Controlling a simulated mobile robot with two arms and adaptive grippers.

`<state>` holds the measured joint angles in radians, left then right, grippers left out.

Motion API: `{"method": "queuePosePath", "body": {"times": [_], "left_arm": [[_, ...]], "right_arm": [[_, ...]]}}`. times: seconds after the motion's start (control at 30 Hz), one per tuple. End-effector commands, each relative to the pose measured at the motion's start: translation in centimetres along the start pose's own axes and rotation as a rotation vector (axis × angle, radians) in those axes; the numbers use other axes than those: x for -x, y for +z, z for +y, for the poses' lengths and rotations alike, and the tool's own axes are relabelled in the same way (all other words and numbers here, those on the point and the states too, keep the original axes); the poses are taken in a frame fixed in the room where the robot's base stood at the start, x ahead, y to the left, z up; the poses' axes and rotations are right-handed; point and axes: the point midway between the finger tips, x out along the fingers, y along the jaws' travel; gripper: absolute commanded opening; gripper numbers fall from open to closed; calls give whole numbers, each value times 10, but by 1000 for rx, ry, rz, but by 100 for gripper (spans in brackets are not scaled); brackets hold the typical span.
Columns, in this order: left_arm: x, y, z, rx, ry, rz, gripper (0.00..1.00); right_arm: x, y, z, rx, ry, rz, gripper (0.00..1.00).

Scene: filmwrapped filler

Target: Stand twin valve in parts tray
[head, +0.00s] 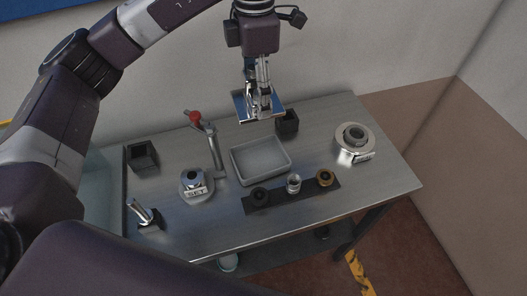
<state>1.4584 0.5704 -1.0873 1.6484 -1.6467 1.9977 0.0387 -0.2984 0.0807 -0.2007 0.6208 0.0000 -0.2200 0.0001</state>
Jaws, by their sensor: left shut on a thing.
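My left gripper (262,99) hangs down from the top over the back of the steel table. It is shut on a shiny metal part, apparently the twin valve (266,110); its outline is hard to separate from the bright gripper parts. The grey parts tray (239,169) lies on the table, below and slightly in front of the gripper. It is shallow, rectangular and looks empty. The held part appears above the tray's back edge, apart from it. My right gripper is not in view.
On the steel table (378,190), a red-knobbed lever (196,118) stands left of the tray, beside a round "SET" fixture (196,184). A dark strip (278,200) with several fittings lies in front. Black blocks (287,121) (142,155) and a round ring fixture (354,144) stand around.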

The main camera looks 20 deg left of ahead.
Motion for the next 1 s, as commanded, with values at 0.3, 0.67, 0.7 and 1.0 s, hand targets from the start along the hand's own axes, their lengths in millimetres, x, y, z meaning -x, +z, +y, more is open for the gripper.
{"method": "queuePosePath", "body": {"times": [0.3, 0.67, 0.7, 1.0], "left_arm": [[-14, 4, 1, 111, -10, 1, 9], [-83, 4, 0, 109, -11, 0, 9], [-91, 5, 0, 108, -11, -1, 9], [-140, 4, 1, 109, -7, 0, 9]], "right_arm": [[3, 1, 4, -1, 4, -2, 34], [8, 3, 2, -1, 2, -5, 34], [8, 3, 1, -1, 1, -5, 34], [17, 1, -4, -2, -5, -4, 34]]}}
